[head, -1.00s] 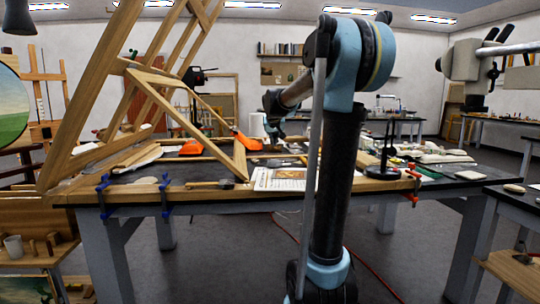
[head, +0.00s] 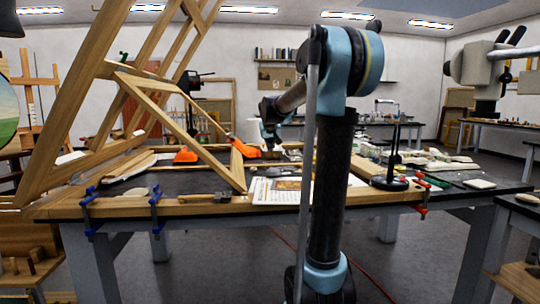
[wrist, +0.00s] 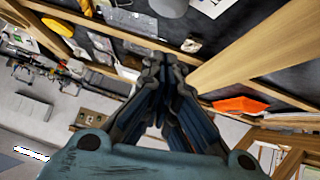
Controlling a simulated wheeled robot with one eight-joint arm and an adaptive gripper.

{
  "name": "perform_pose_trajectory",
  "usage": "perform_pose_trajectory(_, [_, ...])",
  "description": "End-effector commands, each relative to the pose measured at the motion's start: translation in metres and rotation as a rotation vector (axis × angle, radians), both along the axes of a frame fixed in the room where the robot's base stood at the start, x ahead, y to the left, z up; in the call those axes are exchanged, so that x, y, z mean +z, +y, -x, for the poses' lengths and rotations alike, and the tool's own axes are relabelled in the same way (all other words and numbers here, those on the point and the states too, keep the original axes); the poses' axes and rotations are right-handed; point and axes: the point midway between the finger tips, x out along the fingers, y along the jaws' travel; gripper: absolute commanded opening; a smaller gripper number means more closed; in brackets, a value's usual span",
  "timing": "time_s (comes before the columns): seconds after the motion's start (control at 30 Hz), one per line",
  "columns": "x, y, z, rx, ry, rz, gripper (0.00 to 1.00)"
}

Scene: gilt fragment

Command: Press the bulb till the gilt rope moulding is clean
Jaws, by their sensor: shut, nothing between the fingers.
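My gripper (wrist: 163,62) is shut and empty in the wrist view, its dark fingers together above the cluttered workbench. In the head view my gripper (head: 270,143) is small and partly hidden, above the back part of the bench (head: 190,184). A printed sheet with a gold-toned picture (head: 287,184) lies near the bench's front edge. I cannot make out the bulb or the gilt rope moulding for certain in either view.
A large wooden easel frame (head: 70,110) leans over the bench's left side. Orange tools (head: 186,155) lie behind it. Blue clamps (head: 89,212) and a red clamp (head: 421,198) grip the front edge. A black stand (head: 389,183) is at right.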

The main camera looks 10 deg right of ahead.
Motion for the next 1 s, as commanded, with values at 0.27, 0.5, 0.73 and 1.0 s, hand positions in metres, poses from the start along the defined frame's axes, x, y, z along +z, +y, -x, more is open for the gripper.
perform_pose_trajectory(0.27, [-0.026,-0.004,-0.029,0.000,0.000,0.001,0.00])
perform_pose_trajectory(0.5, [-0.050,-0.007,-0.054,-0.001,0.000,0.001,0.00])
perform_pose_trajectory(0.73, [-0.077,-0.011,-0.066,-0.001,0.000,-0.001,0.00])
perform_pose_trajectory(1.0, [-0.099,-0.014,-0.066,0.000,0.000,0.000,0.00])
